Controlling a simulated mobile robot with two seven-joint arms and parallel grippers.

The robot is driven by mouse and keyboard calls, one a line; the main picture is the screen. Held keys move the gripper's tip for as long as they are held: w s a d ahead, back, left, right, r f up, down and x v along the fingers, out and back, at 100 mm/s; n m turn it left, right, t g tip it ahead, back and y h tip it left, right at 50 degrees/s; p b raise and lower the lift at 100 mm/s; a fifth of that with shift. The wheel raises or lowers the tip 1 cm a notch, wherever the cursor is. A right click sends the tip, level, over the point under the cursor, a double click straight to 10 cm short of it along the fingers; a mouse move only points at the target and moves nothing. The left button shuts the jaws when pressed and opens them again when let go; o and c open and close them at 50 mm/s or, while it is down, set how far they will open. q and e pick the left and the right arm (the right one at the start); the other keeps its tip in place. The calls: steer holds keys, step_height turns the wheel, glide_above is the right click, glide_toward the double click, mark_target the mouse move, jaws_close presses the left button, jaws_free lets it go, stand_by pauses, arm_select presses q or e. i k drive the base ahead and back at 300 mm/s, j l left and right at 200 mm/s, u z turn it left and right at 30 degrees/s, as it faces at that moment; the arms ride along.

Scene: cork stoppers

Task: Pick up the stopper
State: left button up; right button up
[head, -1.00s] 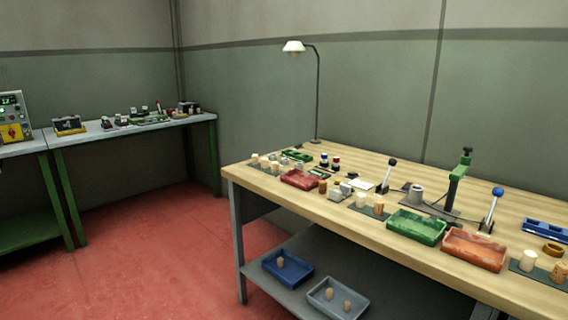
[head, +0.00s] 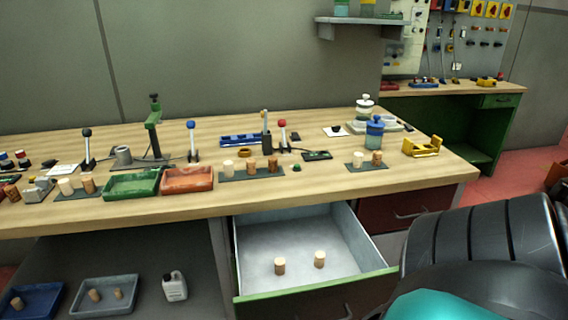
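Several cork stoppers are in view, and I cannot tell which one is meant. Two light brown stoppers stand in the open drawer (head: 300,238), a left one (head: 280,266) and a right one (head: 319,259). Pale and darker stoppers (head: 228,167) stand on a dark mat at the middle of the bench (head: 330,190). More stoppers (head: 358,158) stand on a mat to the right, and others (head: 66,186) on a mat to the left. Stoppers also lie in a grey tray (head: 78,300) and a blue tray (head: 52,292) on the lower shelf. Neither gripper shows.
Green (head: 120,194) and red-orange (head: 187,187) trays sit near the bench's front edge. Lever tools (head: 192,140) stand behind them. A white bottle (head: 174,285) stands on the lower shelf. My dark arm fills the lower right corner. The drawer floor around its stoppers is clear.

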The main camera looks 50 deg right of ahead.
mark_target(279, 262)
steer(key=z, duration=1.7)
